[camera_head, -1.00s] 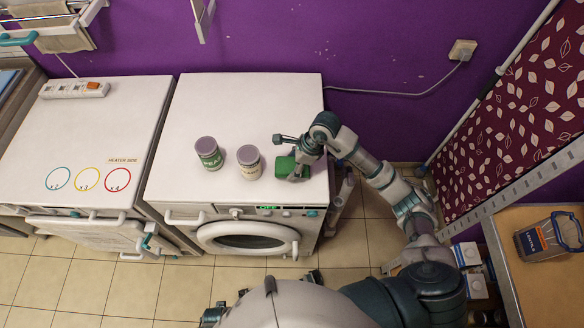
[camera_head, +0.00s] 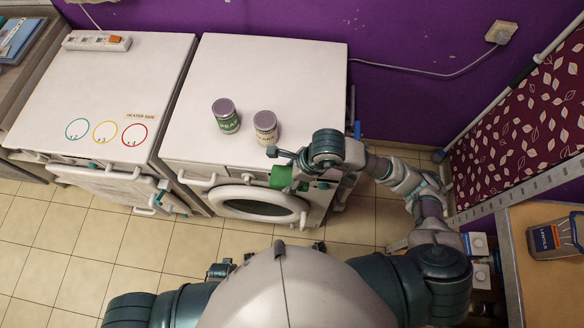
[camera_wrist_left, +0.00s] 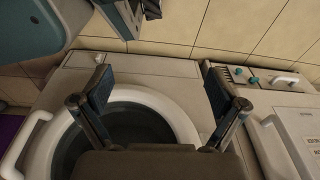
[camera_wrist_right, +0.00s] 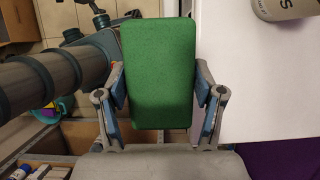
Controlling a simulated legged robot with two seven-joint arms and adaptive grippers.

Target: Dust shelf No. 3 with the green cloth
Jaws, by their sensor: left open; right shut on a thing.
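The green cloth (camera_head: 282,178) is a flat, padded-looking rectangle, seen full face in the right wrist view (camera_wrist_right: 159,75). My right gripper (camera_head: 290,174) is shut on it, with one finger on each side. In the head view the cloth is at the washing machine's front top edge, over the control panel; whether it touches the machine I cannot tell. My left gripper (camera_wrist_left: 158,80) is open and empty, facing the washer's round door (camera_wrist_left: 130,120). No shelf marked No. 3 can be made out.
A green-labelled jar (camera_head: 226,116) and a cream-labelled jar (camera_head: 265,128) stand on the washing machine (camera_head: 270,70). The white unit (camera_head: 110,90) to the left has coloured rings and a power strip (camera_head: 97,41). A leaf-patterned curtain (camera_head: 525,125) and a wooden surface (camera_head: 535,285) lie right.

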